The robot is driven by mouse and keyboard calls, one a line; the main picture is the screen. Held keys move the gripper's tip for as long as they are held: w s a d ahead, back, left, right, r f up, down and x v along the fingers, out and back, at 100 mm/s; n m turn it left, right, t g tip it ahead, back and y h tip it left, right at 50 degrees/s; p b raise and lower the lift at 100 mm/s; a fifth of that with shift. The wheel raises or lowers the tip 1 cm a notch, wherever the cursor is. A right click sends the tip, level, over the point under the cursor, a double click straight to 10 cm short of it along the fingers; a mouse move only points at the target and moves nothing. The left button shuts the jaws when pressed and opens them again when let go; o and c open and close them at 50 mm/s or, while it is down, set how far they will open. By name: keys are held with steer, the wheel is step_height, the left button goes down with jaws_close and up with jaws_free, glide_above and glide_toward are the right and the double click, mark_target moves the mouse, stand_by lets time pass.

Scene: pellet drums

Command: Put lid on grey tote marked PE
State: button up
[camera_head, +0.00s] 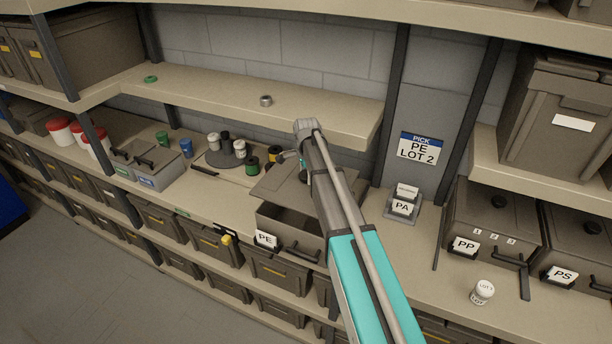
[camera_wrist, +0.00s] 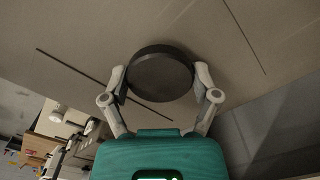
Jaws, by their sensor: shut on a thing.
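The grey tote marked PE (camera_head: 272,227) stands on the counter with its front wall and part of its open inside in view. Its white PE label (camera_head: 265,240) is on the front left. A flat grey lid (camera_head: 272,183) is over the rear of the tote, apart from its front rim; my arm covers its right part. My gripper (camera_wrist: 160,84) is shut on the lid's round dark knob (camera_wrist: 160,73), with a finger on each side. In the head view my arm hides the grip, and the gap between lid and tote is hard to judge.
Lidded totes marked PP (camera_head: 478,224) and PS (camera_head: 580,245) stand to the right. A white jar (camera_head: 482,292) is in front of PP. A PA card holder (camera_head: 402,206) stands right of my arm.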

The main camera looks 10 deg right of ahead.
step_height(320, 180, down, 7)
steer(key=b, duration=0.6)
steer(key=shift+r, duration=0.1)
stand_by(0.7)
steer(key=shift+f+b, duration=1)
steer(key=shift+b, duration=0.3)
stand_by(1.1)
steer(key=o, duration=1.2)
steer(key=shift+c, duration=0.2)
steer(key=shift+r, duration=0.15)
steer(key=shift+r+p, duration=2.9)
steer(key=shift+p, duration=0.15)
